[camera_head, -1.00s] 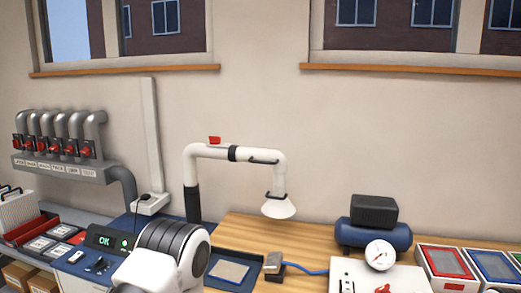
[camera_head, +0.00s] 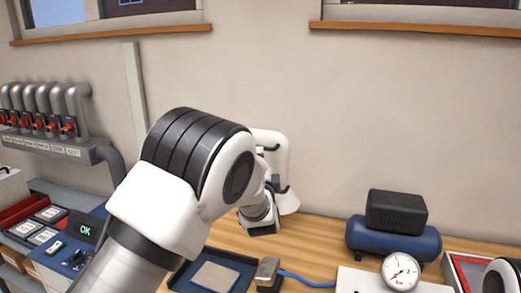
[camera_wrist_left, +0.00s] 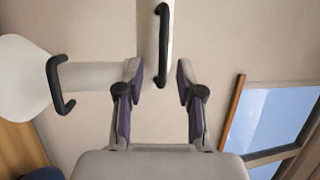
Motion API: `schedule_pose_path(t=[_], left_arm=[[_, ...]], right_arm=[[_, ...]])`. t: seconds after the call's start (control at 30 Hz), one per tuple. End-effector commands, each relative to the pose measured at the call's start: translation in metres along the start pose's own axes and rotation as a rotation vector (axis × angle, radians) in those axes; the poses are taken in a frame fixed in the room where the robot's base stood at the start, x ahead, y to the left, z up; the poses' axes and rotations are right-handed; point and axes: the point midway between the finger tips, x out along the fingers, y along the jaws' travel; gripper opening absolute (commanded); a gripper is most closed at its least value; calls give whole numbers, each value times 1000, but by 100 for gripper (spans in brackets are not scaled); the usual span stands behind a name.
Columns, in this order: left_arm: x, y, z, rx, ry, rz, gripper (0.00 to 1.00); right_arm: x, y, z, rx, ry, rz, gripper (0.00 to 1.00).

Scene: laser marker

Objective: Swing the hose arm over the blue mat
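The white hose arm (camera_head: 275,138) stands against the wall with its hood (camera_head: 287,203) hanging over the bare wood, to the right of the dark blue mat (camera_head: 180,277). My left arm hides much of its tube in the head view. In the left wrist view, my left gripper (camera_wrist_left: 160,83) is open, its fingers on either side of the near end of a black handle (camera_wrist_left: 162,45) on the tube. I cannot tell whether they touch it. The hood (camera_wrist_left: 22,78) and a second black handle (camera_wrist_left: 60,86) show at left. My right gripper is not in view.
A tan plate (camera_head: 215,276) lies on the mat. A small grey block (camera_head: 267,271) with a blue hose is beside it. A blue tank with a black box (camera_head: 397,211) and a gauge (camera_head: 401,271) stand at right. Open wood lies below the hood.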

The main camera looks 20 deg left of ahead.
Motion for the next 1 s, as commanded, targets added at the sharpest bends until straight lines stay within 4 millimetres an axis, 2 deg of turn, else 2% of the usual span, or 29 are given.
schedule_pose_path(t=[0.2, 0.3, 0.43, 0.6, 0.63, 0.7, 0.73, 1.0], left_arm=[[43, -3, 2, -3, -2, 3, 37], [57, -1, 1, -2, 0, 4, 37], [65, 0, 1, -1, 0, 3, 37], [65, 1, 1, -1, 1, 4, 37], [65, 1, 1, -1, 1, 4, 34], [65, 1, 1, -1, 1, 4, 9], [65, 1, 1, -1, 1, 4, 0], [64, 1, 2, -2, 4, 4, 0]], right_arm=[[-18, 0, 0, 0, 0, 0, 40], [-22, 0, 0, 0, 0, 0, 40], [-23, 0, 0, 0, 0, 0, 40], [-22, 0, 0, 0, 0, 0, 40], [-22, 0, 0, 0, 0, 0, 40], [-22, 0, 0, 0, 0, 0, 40], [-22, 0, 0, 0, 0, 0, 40], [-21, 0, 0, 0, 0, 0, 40]])
